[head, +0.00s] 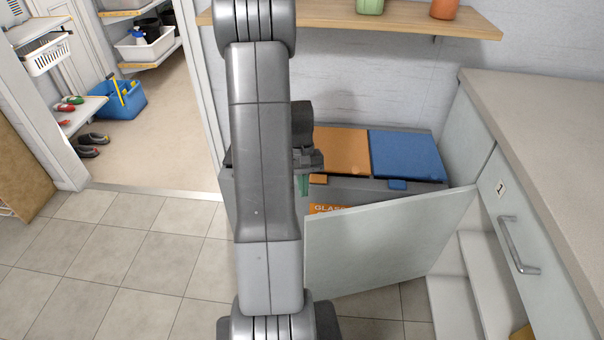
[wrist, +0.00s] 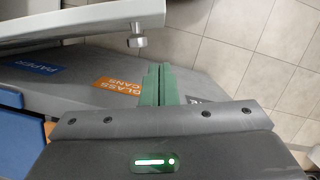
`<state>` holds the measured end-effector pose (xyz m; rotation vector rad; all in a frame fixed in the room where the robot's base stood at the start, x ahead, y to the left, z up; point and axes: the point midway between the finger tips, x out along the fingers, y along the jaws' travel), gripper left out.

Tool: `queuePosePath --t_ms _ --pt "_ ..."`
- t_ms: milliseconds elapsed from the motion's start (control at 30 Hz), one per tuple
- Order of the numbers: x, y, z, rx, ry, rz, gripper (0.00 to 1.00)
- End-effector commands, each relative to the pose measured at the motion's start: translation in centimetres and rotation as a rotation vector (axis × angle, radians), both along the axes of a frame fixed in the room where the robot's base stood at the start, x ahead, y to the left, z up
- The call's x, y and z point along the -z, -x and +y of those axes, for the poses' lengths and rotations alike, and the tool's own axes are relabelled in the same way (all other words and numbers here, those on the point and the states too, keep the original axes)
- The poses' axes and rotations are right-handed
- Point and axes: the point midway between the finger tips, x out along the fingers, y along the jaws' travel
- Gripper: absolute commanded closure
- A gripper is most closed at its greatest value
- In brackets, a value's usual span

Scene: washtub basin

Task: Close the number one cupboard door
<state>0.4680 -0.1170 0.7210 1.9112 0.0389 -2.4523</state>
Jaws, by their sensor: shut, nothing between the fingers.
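The pale cupboard door (head: 385,245) stands wide open, swung out to the left from the cabinet on the right. A small label reading 1 (head: 501,188) is on the front panel above the opening. In the wrist view the door (wrist: 60,30) crosses the upper left, with a metal handle (wrist: 138,38) on its outer side. My gripper (head: 303,186) is beyond the door's free end, on the bin side. Its green fingers (wrist: 160,72) are shut and empty, close to the handle with a small gap in the picture. My arm hides part of the head view.
Recycling bins with an orange lid (head: 340,150) and a blue lid (head: 405,155) stand behind the door. The counter (head: 540,110) is at right, with shelves (head: 480,275) inside the cupboard. A wooden shelf (head: 400,20) hangs above. Tiled floor (head: 130,250) is clear at left.

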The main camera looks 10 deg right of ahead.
Motion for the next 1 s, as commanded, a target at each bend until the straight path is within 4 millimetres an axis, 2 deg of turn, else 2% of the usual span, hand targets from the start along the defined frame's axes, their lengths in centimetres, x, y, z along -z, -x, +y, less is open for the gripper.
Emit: queuePosePath --t_ms 33,100,233,400,1000 --pt "1.3 0.3 0.0 0.000 -0.001 0.004 1.00" --pt "2.1 0.8 0.0 0.000 0.000 0.002 1.00" --pt "1.8 2.8 -0.1 0.000 0.000 -0.001 1.00" --pt "1.8 4.1 -0.2 -0.001 0.000 -0.003 1.00" --pt "1.8 4.9 -0.3 -0.017 0.000 -0.001 1.00"
